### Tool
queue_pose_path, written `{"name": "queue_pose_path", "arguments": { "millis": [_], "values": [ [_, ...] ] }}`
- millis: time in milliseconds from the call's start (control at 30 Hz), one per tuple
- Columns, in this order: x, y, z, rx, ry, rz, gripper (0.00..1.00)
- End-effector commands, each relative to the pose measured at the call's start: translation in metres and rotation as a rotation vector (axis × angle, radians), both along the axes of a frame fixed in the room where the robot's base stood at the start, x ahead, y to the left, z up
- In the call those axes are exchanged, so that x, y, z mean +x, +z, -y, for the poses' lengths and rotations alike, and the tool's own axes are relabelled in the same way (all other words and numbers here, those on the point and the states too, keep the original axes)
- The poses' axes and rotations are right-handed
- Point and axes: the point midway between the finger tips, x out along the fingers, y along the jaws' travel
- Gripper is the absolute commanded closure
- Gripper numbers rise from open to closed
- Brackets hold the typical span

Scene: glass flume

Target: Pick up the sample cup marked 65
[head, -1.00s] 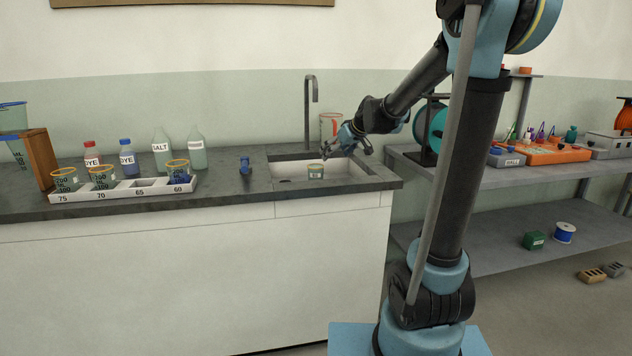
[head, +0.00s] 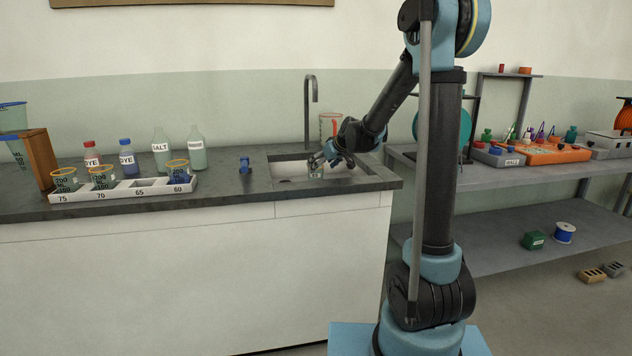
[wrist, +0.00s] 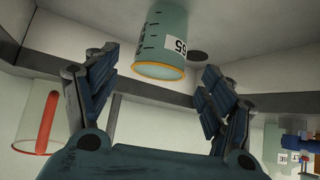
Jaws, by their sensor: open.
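The sample cup marked 65 (wrist: 165,42) is a greenish see-through cup with an orange rim and a white label. It stands in the sink basin, and in the wrist view it lies ahead of and between my fingertips, apart from them. My gripper also shows in the wrist view (wrist: 158,75), open and empty, with a finger on each side. The rack (head: 125,191) on the counter holds cups in slots 75, 70 and 60; slot 65 is empty.
The sink (head: 348,184) has raised walls around the cup. A small blue object (head: 245,165) sits left of the sink. Bottles stand behind the rack.

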Motion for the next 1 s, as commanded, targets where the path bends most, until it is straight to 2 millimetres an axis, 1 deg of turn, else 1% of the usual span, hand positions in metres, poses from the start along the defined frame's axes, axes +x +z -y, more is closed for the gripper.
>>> {"name": "queue_pose_path", "arguments": {
  "millis": [100, 367, 700, 800, 1000],
  "values": [
    [0.006, -0.007, -0.005, -0.001, 0.001, 0.000, 0.24],
    [0.011, -0.014, -0.009, 0.001, -0.001, 0.000, 0.24],
    [0.031, -0.040, -0.025, 0.001, 0.000, 0.001, 0.24],
    [0.036, -0.045, -0.028, 0.001, 0.000, 0.001, 0.24],
    [0.038, -0.048, -0.030, 0.000, 0.000, 0.000, 0.24]
  ]
}}
